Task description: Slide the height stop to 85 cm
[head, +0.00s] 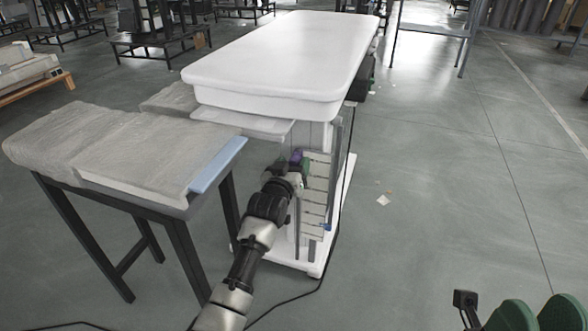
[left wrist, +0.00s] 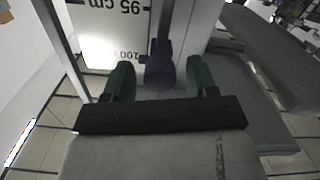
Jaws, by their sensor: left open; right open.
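The height stop, a purple knob (head: 296,157), is near the top of a pale scale plate (head: 319,178) on the end of the white lift column. In the left wrist view the purple knob (left wrist: 160,66) stands beside the 100 mark, with "95 cm" printed further up the picture. My left gripper (head: 299,170) is at the scale. Its green fingers (left wrist: 160,78) are open on either side of the knob, with gaps showing on both sides. My right gripper (head: 535,315) is open and empty at the bottom right, away from the column.
The column carries a large white top (head: 290,60). A small blue piece (head: 327,226) sits low on the scale. A grey-covered table (head: 120,150) stands close on the left. A dark cable hangs beside the column.

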